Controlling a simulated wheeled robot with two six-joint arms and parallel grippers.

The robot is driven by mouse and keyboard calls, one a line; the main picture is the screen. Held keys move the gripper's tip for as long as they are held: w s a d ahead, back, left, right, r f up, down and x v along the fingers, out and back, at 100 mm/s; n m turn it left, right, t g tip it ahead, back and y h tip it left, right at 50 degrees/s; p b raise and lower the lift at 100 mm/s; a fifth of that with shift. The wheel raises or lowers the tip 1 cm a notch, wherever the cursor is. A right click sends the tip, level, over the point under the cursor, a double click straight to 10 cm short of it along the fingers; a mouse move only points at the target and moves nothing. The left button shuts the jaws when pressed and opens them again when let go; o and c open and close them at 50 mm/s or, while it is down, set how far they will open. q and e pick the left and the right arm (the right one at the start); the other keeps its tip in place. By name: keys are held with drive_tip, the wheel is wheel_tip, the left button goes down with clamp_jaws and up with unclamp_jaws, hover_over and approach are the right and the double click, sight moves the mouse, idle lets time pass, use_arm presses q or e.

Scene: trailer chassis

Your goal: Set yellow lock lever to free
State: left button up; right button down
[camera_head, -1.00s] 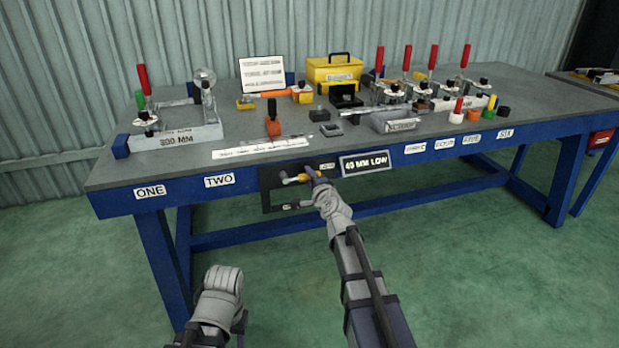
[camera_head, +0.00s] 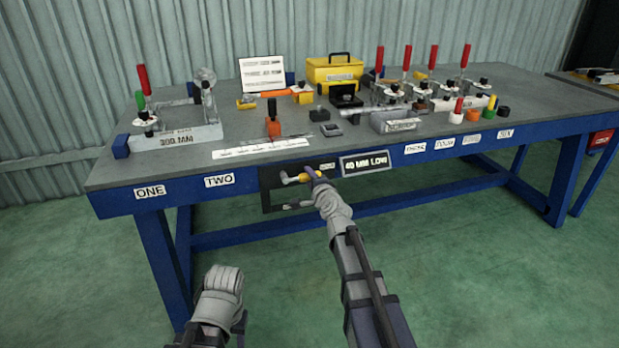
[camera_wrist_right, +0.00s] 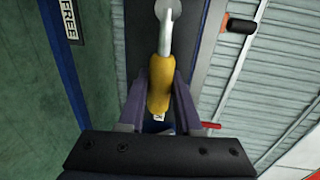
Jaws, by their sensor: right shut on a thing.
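The yellow lock lever (camera_head: 304,178) is on a dark panel at the bench's front edge, left of the "40 MM LOW" sign. In the right wrist view, its yellow grip (camera_wrist_right: 160,84) lies between the two fingers of my right gripper (camera_wrist_right: 160,100), which is shut on it. A grey metal arm joins the grip to a round pivot. A "FREE" label (camera_wrist_right: 68,20) shows at the upper left of that view. In the head view, my right gripper (camera_head: 312,174) partly hides the lever. My left gripper (camera_head: 220,290) hangs low, away from the bench; its fingers cannot be made out.
The blue-framed bench (camera_head: 120,200) carries red-handled clamps, a yellow toolbox (camera_head: 335,73) and small parts on top. The "40 MM LOW" sign (camera_head: 364,163) is just right of my right gripper. The green floor in front is clear.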

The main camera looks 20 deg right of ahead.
drive_tip(key=shift+f, duration=0.15)
drive_tip(key=a+f+m+t+y+b, duration=0.1)
drive_tip(key=a+f+m+y+b, duration=0.1)
drive_tip(key=a+f+m+b, duration=0.4)
drive_tip(key=shift+f+m+y+b, duration=0.45)
drive_tip(key=shift+m+b, duration=1.6)
drive_tip(key=shift+m, duration=2.05)
drive_tip(key=shift+s+a, duration=0.1)
drive_tip(key=shift+a, duration=0.05)
drive_tip(key=c, duration=0.6)
unclamp_jaws()
drive_tip(key=v, duration=0.7)
drive_tip(key=shift+s, duration=0.4)
